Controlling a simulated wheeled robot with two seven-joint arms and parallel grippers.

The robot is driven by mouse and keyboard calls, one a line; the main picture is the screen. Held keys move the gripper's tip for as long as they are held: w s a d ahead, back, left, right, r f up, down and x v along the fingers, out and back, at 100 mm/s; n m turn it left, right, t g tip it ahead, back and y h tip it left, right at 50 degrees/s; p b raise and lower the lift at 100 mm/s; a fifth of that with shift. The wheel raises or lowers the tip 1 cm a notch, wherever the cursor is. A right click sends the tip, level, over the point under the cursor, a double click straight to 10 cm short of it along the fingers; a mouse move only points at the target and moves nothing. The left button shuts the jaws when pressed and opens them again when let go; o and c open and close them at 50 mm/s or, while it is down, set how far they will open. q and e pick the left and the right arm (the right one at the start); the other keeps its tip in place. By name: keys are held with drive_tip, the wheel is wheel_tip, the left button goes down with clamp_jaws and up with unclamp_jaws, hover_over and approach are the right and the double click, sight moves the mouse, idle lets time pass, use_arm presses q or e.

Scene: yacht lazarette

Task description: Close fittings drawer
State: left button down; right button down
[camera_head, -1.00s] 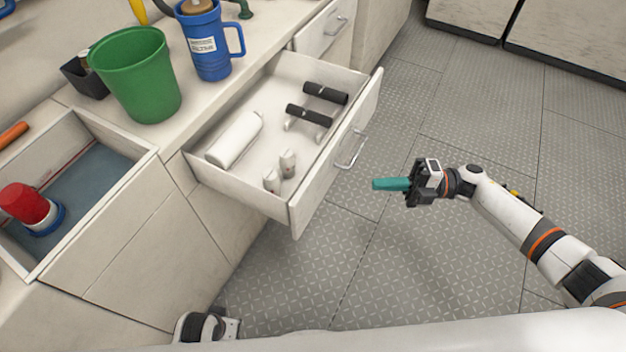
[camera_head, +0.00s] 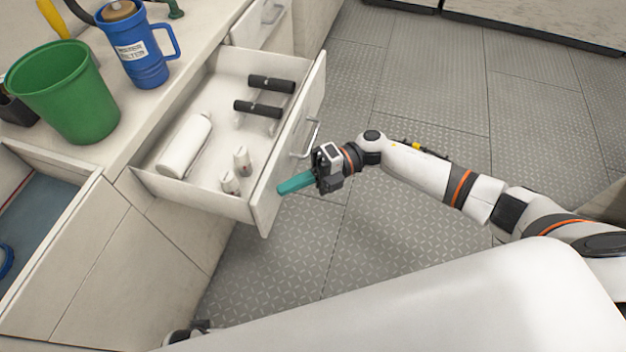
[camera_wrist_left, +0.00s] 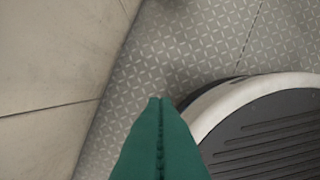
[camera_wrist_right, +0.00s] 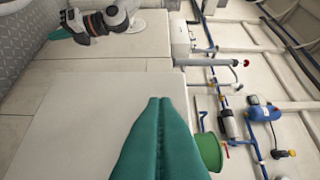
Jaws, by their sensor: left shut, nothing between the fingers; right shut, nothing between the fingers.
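The fittings drawer (camera_head: 266,212) stands pulled out of the counter, with a metal bar handle (camera_head: 307,140) on its front. Inside lie a white roll (camera_head: 185,147), two black-gripped fittings (camera_head: 265,95) and two small white pieces (camera_head: 236,172). My right gripper (camera_head: 280,190) is shut and empty, its teal fingertips at the outer face of the drawer front, below the handle; whether they touch it I cannot tell. In the right wrist view the fingers (camera_wrist_right: 160,100) point along a pale panel. My left gripper (camera_wrist_left: 160,100) is shut and empty above the floor.
On the counter stand a green bucket (camera_head: 68,95) and a blue jug (camera_head: 138,50). An open compartment (camera_head: 88,178) lies at the left. A closed drawer (camera_head: 258,22) adjoins behind. The patterned floor (camera_head: 420,90) beyond my right arm is clear.

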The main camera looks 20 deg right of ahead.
drive_tip(key=shift+w+a, duration=0.3)
drive_tip(key=shift+a, duration=0.15)
